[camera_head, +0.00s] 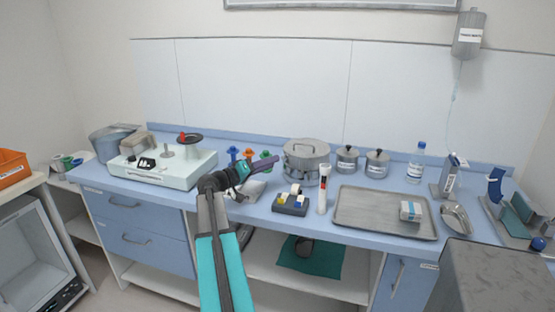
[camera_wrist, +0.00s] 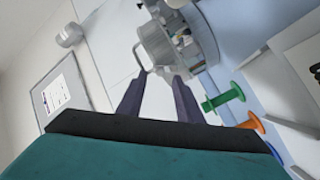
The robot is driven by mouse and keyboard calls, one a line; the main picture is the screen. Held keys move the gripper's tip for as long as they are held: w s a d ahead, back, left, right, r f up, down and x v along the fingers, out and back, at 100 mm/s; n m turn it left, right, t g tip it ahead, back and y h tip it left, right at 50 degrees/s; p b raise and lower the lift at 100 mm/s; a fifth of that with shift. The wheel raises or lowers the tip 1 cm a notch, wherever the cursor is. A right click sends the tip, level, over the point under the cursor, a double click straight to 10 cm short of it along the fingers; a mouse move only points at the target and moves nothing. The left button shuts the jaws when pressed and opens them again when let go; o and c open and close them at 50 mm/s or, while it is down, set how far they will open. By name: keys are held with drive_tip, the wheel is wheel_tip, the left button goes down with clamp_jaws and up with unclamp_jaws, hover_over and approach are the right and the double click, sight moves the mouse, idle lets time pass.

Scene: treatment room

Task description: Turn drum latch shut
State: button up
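A round metal drum (camera_head: 306,178) with a lid and a loop handle on top stands at the back of the blue counter, right of centre. In the wrist view the drum (camera_wrist: 157,40) lies ahead of the fingers, turned sideways, with its lid handle (camera_wrist: 141,76) near the left fingertip. Small fittings show on the drum's side, but I cannot tell which one is the latch or how it is set. My gripper (camera_head: 277,160) is just left of the drum, its dark fingers pointing at it. In the wrist view my gripper (camera_wrist: 160,77) is open, with nothing between the fingers.
Coloured spools (camera_head: 248,156) stand left of the drum, behind my gripper. Two lidded jars (camera_head: 347,159) and a metal tray (camera_head: 372,226) are to the right. A pale device (camera_head: 160,168) is at left.

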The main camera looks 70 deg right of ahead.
sight(284, 159)
drive_tip(key=shift+p+x, duration=0.35)
drive_tip(key=shift+x, duration=1.95)
clamp_jaws()
